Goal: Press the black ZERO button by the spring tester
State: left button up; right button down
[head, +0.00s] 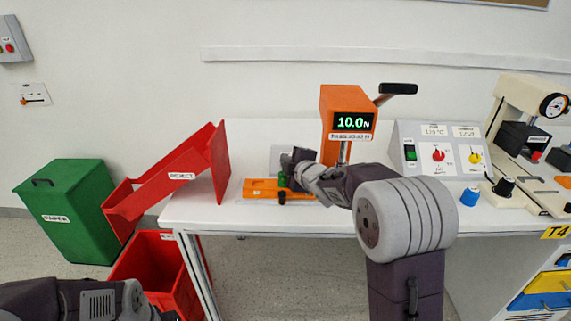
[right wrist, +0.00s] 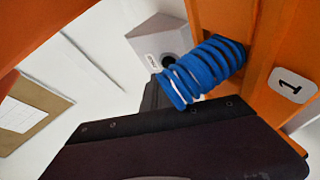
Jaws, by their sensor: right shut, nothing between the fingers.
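The orange spring tester (head: 347,101) stands on the white bench, and its display reads 10.0 N. A small grey box (head: 277,153) stands just left of the tester, partly behind my right gripper (head: 289,167). In the right wrist view this box (right wrist: 152,34) bears a small label and a round black button (right wrist: 169,58), apparently the ZERO button. My right gripper (right wrist: 156,98) is shut and empty, its dark fingers just below the box in that view. I cannot tell whether they touch it. My left arm shows at the lower left; its gripper is out of frame.
A blue spring (right wrist: 203,73) sits by an orange block beside the gripper in the wrist view. A red REJECT chute (head: 182,176) stands left; a control panel (head: 440,148) stands right.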

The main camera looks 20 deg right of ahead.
pick_arm(q)
jog(key=shift+w+f, duration=0.2)
jog(key=shift+f, duration=0.05)
pick_arm(e)
jog(key=shift+s+f, duration=0.15)
jog(key=shift+f, duration=0.65)
jog(key=shift+s+a+r+p, duration=0.1)
jog(key=shift+s+r+p, duration=0.25)
jog(key=shift+r, duration=0.35)
pick_arm(q)
jog(key=shift+w+d+r+p, duration=0.1)
jog(key=shift+r+p, duration=0.4)
jog(key=shift+r, duration=0.35)
pick_arm(e)
jog(key=shift+s+a+r, duration=0.15)
jog(key=shift+s+r, duration=0.35)
jog(key=shift+r, duration=0.2)
jog(key=shift+s+a+r, duration=0.1)
jog(key=shift+s+r, duration=0.4)
jog(key=shift+r, duration=0.2)
